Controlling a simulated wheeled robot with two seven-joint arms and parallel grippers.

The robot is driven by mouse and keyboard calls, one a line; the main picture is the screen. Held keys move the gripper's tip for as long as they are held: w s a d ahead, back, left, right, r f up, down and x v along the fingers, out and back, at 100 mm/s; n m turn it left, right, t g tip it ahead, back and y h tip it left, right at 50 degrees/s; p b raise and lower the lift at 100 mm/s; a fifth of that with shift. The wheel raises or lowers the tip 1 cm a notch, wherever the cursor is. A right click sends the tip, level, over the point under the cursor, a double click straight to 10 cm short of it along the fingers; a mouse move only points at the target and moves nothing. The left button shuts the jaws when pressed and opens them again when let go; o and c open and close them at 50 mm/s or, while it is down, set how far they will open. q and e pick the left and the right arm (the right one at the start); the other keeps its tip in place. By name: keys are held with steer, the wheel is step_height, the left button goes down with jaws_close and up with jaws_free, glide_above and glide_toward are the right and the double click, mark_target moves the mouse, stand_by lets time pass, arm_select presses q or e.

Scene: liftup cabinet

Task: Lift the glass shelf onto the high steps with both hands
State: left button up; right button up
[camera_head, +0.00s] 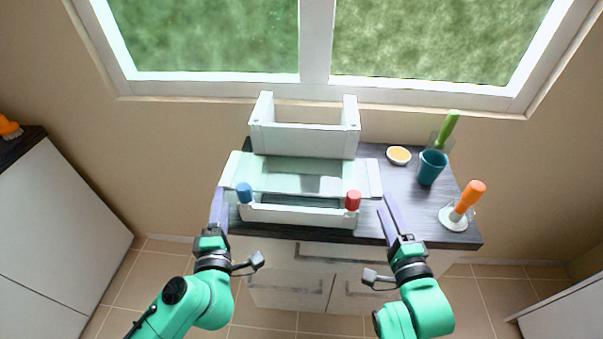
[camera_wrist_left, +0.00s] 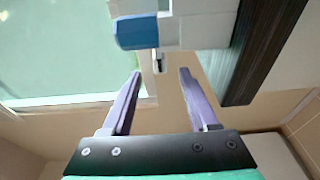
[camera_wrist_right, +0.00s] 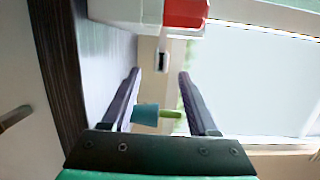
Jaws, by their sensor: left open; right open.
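The glass shelf (camera_head: 305,177) is a pale, translucent greenish panel. It lies across the low part of a white stepped frame (camera_head: 300,217), with its ends jutting past both sides. My left gripper (camera_head: 219,206) is open and empty, just beyond the left end of the frame near a blue peg (camera_head: 244,193). The blue peg also shows above the fingers in the left wrist view (camera_wrist_left: 138,31). My right gripper (camera_head: 389,213) is open and empty, right of a red peg (camera_head: 352,200), which shows above the fingers in the right wrist view (camera_wrist_right: 186,12).
The frame's tall rear uprights (camera_head: 350,125) stand behind the shelf. On the dark countertop (camera_head: 405,205) to the right are a yellow-topped bowl (camera_head: 398,155), a teal cup (camera_head: 431,167), a green-handled item (camera_head: 447,130) and an orange-handled item on a white base (camera_head: 468,197). A window is behind.

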arm_select(q)
steer(key=w, duration=0.3)
steer(key=w+a, duration=0.1)
steer(key=w, duration=0.6)
steer(key=shift+w+a, duration=0.35)
arm_select(e)
glide_toward(365, 161)
steer(key=w, duration=0.5)
steer(key=shift+a+f, duration=0.25)
arm_select(q)
steer(key=shift+s, duration=0.1)
arm_select(e)
steer(key=shift+s, duration=0.15)
arm_select(q)
steer(key=shift+c, duration=0.6)
arm_select(e)
steer(key=shift+c, duration=0.6)
arm_select(q)
jaws_close()
arm_select(e)
jaws_close()
arm_select(q)
steer(key=shift+r, duration=0.1)
arm_select(e)
steer(key=shift+r, duration=0.1)
